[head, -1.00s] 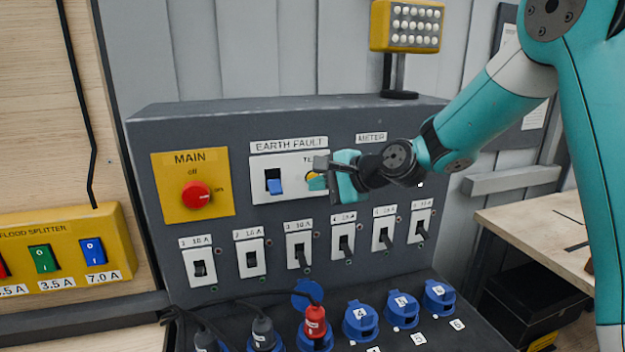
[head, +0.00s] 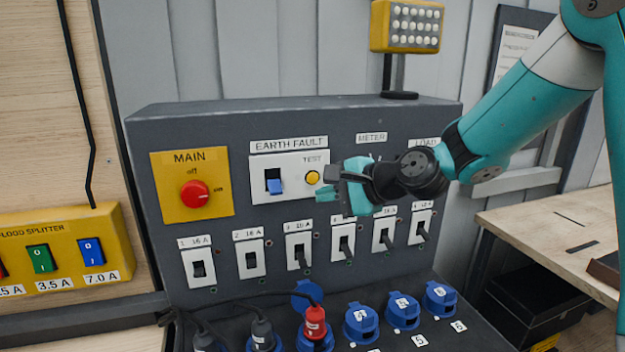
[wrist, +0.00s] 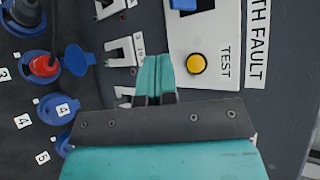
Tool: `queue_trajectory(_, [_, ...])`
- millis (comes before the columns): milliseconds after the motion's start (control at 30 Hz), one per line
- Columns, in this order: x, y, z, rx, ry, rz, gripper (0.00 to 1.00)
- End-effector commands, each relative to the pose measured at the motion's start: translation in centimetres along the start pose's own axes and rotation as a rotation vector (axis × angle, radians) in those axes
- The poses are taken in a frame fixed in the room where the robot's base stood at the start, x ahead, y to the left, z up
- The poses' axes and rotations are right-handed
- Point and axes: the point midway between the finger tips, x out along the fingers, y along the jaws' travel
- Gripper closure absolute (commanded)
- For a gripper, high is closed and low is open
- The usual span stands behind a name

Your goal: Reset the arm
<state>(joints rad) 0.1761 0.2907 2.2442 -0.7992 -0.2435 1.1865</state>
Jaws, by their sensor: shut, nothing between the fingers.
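My gripper (head: 335,187) is at the end of the teal arm, in front of the grey distribution panel (head: 300,118), just right of the yellow test button (head: 312,178). Its fingers are shut with nothing between them. In the wrist view the teal fingertips (wrist: 155,75) lie together, beside the yellow test button (wrist: 197,64) and apart from it. The gripper and wrist hide part of the panel around the meter and load labels. The blue earth fault switch (head: 274,186) is left of the button.
A red main knob (head: 195,194) is on the left of the panel. Several breakers run below, with blue sockets (head: 361,322) and a red plug (head: 315,322) beneath. A yellow lamp (head: 407,26) stands on top. A wooden bench (head: 560,230) is at the right.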

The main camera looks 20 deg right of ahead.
Motion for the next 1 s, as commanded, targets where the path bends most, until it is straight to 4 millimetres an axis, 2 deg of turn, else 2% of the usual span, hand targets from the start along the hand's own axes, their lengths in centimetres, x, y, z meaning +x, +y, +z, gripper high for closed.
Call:
queue_trajectory(233, [0.0,0.1,0.2,-0.010,-0.003,0.005,1.00])
queue_trajectory(333, [-0.3,1.2,2.2,-0.118,-0.035,0.062,1.00])
queue_trajectory(467, [-2.1,5.5,7.8,-0.481,-0.160,0.247,1.00])
queue_trajectory(500, [-3.2,7.3,9.6,-0.622,-0.217,0.313,1.00])
queue_trajectory(633, [-7.8,13.2,13.9,-1.050,-0.432,0.502,1.00])
queue_trajectory(700, [-10.2,15.8,15.2,-1.232,-0.548,0.575,1.00])
queue_trajectory(800, [-13.0,18.3,16.1,-1.410,-0.683,0.644,1.00])
queue_trajectory(900, [-14.4,19.5,16.5,-1.497,-0.758,0.676,1.00])
queue_trajectory(1000, [-14.9,19.8,16.6,-1.519,-0.782,0.686,1.00])
